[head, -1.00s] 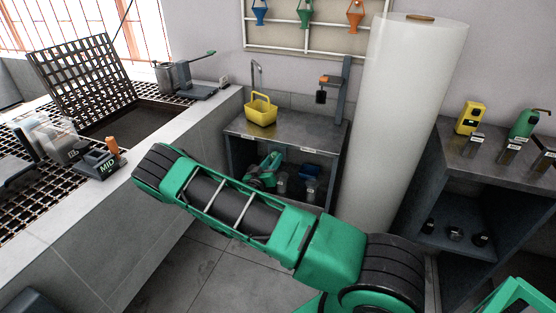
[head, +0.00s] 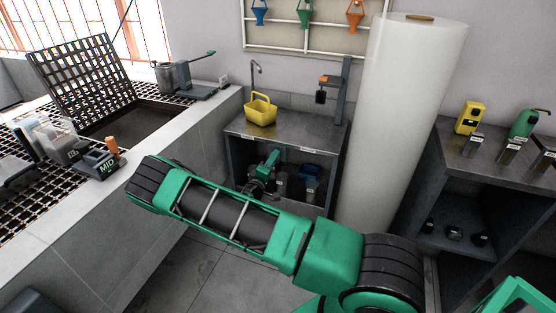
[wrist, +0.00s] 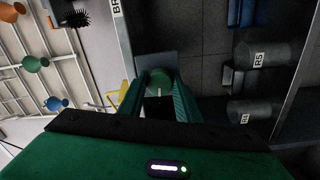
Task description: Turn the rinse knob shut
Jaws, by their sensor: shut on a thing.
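In the wrist view my gripper (wrist: 162,100) has its two green fingers closed on either side of a round, dull green knob (wrist: 160,77), which I take for the rinse knob. The knob sits in front of a grey plate, and the fingers hide its sides. In the head view my green gripper (head: 268,168) is at the open front of the low cabinet under the metal bench (head: 300,133). The knob cannot be made out there, and I cannot tell how far it is turned.
A yellow basket (head: 260,110) stands on the bench by a thin tap (head: 255,74). Dark jars (head: 309,188) and a blue item (head: 310,171) are inside the cabinet. A tall white roll (head: 405,120) stands to the right, and a grated counter (head: 60,180) lies left.

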